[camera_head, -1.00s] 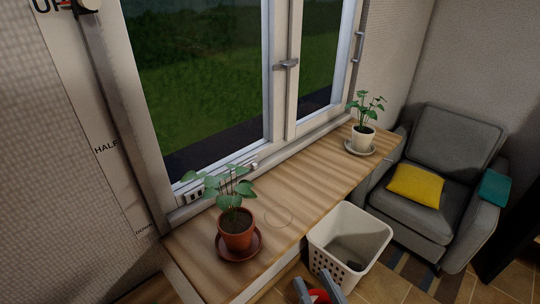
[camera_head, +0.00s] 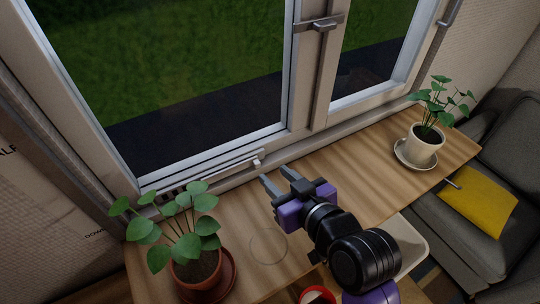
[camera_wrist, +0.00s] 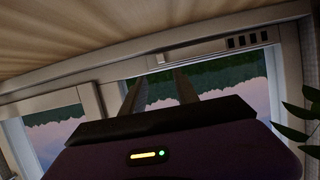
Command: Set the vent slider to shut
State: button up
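The vent slider is a thin pale rail (camera_head: 215,172) along the bottom of the window frame, with a small light knob (camera_head: 257,162) at its right end. In the wrist view the knob (camera_wrist: 163,58) stands just beyond the fingertips, and dark vent slots (camera_wrist: 248,41) show to the right. In the head view the slots at the rail's left end are partly hidden by plant leaves. My gripper (camera_head: 276,177) is open and empty, its fingers pointing at the frame a little right of the knob, apart from it. Its two fingers (camera_wrist: 158,76) also show spread in the wrist view.
A plant in a terracotta pot (camera_head: 197,269) stands on the wooden sill (camera_head: 330,185) left of my gripper, its leaves near the rail. A plant in a white pot (camera_head: 422,146) stands at the far right. A white bin (camera_head: 412,243) is partly behind my arm.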

aim_at(258, 165)
jog(key=shift+s+a+f, duration=0.1)
jog(key=shift+s+f, duration=0.05)
jog(key=shift+f, duration=0.05)
jog(key=shift+a+f, duration=0.1)
jog(key=shift+f, duration=0.05)
jog(key=x, duration=0.7)
jog(key=shift+w+f+p, duration=0.15)
jog(key=shift+w+p, duration=0.1)
jog(key=shift+p, duration=0.1)
jog(key=shift+c, duration=0.5)
grip_shut()
dwell(0.4)
